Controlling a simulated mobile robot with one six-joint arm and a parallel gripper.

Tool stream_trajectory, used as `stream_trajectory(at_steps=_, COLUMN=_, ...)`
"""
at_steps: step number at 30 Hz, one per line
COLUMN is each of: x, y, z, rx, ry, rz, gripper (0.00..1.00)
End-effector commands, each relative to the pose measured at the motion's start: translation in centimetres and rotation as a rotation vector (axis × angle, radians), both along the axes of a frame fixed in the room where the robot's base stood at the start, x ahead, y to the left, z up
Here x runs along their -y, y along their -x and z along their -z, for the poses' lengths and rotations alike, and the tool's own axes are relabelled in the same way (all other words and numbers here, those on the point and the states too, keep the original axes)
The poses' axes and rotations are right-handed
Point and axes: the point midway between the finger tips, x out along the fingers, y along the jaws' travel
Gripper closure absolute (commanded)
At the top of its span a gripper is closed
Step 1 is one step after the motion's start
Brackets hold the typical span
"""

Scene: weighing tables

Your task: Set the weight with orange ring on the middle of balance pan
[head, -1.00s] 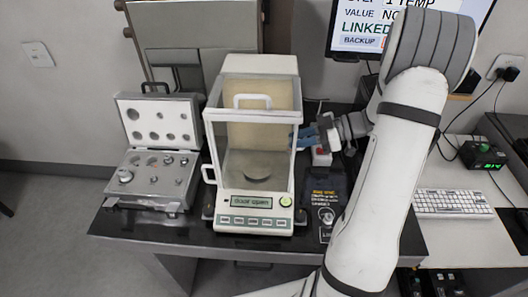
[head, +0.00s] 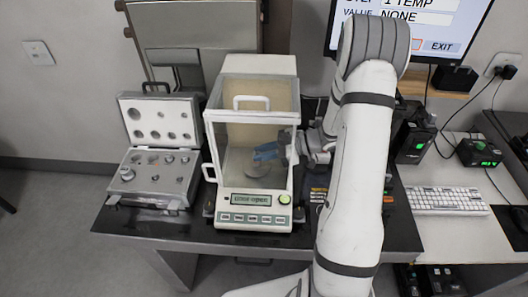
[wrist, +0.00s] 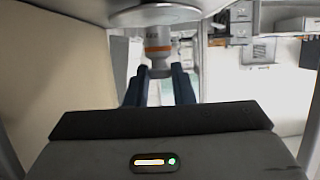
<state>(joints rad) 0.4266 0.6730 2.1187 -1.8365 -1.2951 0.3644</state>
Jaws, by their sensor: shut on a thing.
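My gripper (head: 264,152) reaches through the open right side of the balance (head: 252,205), its blue fingers inside the glass chamber. In the wrist view, my gripper (wrist: 158,80) is shut on a small metal weight with an orange ring (wrist: 158,47). The round balance pan (wrist: 155,15) shows at the top of that view, close to the weight; I cannot tell whether they touch. In the head view the pan (head: 257,170) lies just below the fingers, and the weight is too small or hidden to make out.
An open weight case (head: 152,180) with several weights stands left of the balance. The balance's glass walls and frame closely surround my gripper. A monitor (head: 440,22) is at the back right, and a keyboard (head: 450,200) lies on the right table.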

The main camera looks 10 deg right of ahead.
Motion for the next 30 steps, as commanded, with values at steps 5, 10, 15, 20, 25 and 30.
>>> stream_trajectory(at_steps=5, x=-0.32, y=-0.11, z=0.43, rx=0.001, ry=0.0, rz=0.0, gripper=1.0)
stream_trajectory(at_steps=10, x=-0.29, y=-0.11, z=0.44, rx=0.001, ry=0.0, rz=0.0, gripper=1.0)
stream_trajectory(at_steps=15, x=-0.27, y=-0.1, z=0.78, rx=0.001, ry=0.0, rz=0.0, gripper=0.76)
stream_trajectory(at_steps=20, x=-0.25, y=-0.1, z=0.75, rx=0.001, ry=0.0, rz=0.001, gripper=0.63)
stream_trajectory(at_steps=25, x=-0.23, y=-0.1, z=0.74, rx=0.001, ry=0.0, rz=0.001, gripper=0.56)
stream_trajectory(at_steps=30, x=-0.22, y=-0.1, z=0.55, rx=0.001, ry=0.0, rz=0.001, gripper=0.56)
